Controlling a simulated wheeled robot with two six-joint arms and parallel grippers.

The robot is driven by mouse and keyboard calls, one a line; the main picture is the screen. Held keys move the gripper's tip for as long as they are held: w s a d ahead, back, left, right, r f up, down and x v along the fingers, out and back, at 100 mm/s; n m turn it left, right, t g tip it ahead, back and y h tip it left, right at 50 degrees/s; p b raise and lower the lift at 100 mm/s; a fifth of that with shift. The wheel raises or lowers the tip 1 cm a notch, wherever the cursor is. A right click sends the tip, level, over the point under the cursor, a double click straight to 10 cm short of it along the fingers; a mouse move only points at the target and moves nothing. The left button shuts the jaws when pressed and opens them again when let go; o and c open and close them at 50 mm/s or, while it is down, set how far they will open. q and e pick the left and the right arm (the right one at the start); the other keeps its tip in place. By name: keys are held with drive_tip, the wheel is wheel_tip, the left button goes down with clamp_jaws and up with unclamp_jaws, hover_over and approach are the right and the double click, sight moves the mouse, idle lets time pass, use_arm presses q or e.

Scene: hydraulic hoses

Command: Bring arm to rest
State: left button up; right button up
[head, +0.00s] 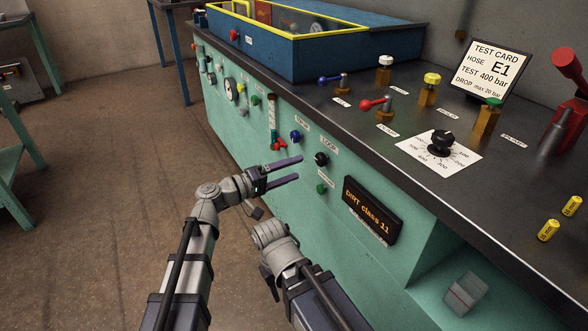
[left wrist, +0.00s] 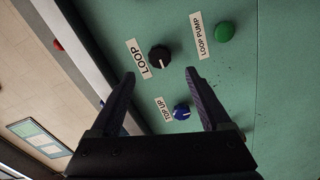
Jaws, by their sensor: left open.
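My left gripper (head: 294,170) is open and empty in front of the green bench panel (head: 240,150). In the left wrist view its two fingers (left wrist: 160,74) stand wide apart. The black LOOP knob (left wrist: 159,58) shows just beyond the fingertips, and it also shows in the head view (head: 321,159). The blue TOP UP knob (left wrist: 181,112) shows between the fingers. The green LOOP PUMP button (left wrist: 225,31) is to their upper right. I cannot tell the gap between fingertips and panel. My right arm (head: 285,265) is folded low; its gripper does not show.
The DIRT class 11 display (head: 372,211) sits right of the left gripper. Above is the dark bench top (head: 340,110) with levers, a dial knob (head: 441,143) and a test card (head: 489,67). An open recess (head: 440,265) is at lower right. Floor (head: 100,170) at left is clear.

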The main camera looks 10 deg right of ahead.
use_arm(q)
drive_tip(key=s+a+f+m+g+y, duration=0.1)
drive_tip(key=s+a+f+g+y, duration=0.1)
drive_tip(key=s+a+f+y, duration=0.45)
drive_tip(key=s+a+f+m+g+y, duration=0.15)
drive_tip(key=a+f, duration=0.25)
drive_tip(key=f, duration=0.5)
drive_tip(key=s+a+f+n+g+y, duration=0.1)
drive_tip(key=s+a+f+y, duration=0.3)
drive_tip(key=a, duration=0.5)
drive_tip(key=s+a+f+n+g+y, duration=0.15)
drive_tip(key=s+a+y, duration=0.3)
drive_tip(key=a, duration=0.55)
drive_tip(key=s+d+m+y, duration=0.2)
drive_tip(key=s+d+m, duration=0.3)
drive_tip(key=d, duration=0.7)
wheel_tip(320, 180, up, 38)
drive_tip(key=p, duration=3.8)
drive_tip(key=shift+f, duration=0.15)
